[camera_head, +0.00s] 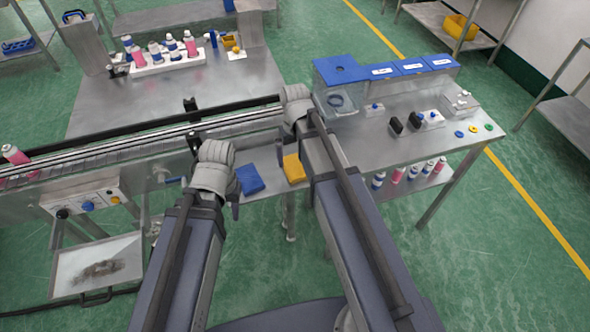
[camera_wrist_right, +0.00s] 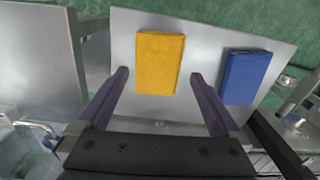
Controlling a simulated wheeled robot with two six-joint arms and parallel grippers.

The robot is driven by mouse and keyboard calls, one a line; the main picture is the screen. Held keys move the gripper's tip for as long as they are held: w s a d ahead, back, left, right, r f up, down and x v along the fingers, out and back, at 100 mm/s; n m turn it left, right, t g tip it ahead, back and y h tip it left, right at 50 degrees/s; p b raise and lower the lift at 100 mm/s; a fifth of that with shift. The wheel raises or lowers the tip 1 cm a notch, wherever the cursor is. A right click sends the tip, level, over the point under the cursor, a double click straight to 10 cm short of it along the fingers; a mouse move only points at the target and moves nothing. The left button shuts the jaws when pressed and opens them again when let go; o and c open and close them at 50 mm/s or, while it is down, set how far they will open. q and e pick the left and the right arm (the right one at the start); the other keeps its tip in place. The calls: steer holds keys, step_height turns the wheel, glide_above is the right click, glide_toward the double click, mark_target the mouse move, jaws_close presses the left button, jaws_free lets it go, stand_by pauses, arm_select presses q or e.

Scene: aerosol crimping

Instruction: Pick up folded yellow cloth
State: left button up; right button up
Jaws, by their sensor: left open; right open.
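The folded yellow cloth (camera_head: 294,168) lies flat on a small metal shelf, to the right of a folded blue cloth (camera_head: 250,180). In the right wrist view the yellow cloth (camera_wrist_right: 160,62) sits ahead of and between the fingertips of my right gripper (camera_wrist_right: 160,76), which is open and empty. No contact with the cloth shows. In the head view my right gripper (camera_head: 283,150) is mostly hidden by its own arm. My left gripper (camera_head: 235,203) is open, just left of the blue cloth and partly hidden by its wrist.
The blue cloth (camera_wrist_right: 246,77) lies close to the yellow one in the right wrist view. A conveyor (camera_head: 120,145) runs along the left. A metal table (camera_head: 395,138) with blue-lidded bins (camera_head: 340,70) stands right of the shelf, with several bottles beneath.

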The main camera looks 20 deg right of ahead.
mark_target(295, 166)
steer(key=f+b, duration=0.2)
steer(key=f, duration=0.1)
steer(key=f+b, duration=0.1)
steer(key=b, duration=0.1)
steer(key=shift+w+d+f, duration=0.1)
steer(key=shift+w+f, duration=0.2)
steer(key=shift+f, duration=0.05)
steer(key=shift+r, duration=0.1)
steer(key=shift+c, duration=0.2)
steer(key=c, duration=1)
steer(key=shift+c, duration=0.2)
step_height(295, 166, up, 10)
steer(key=p, duration=1)
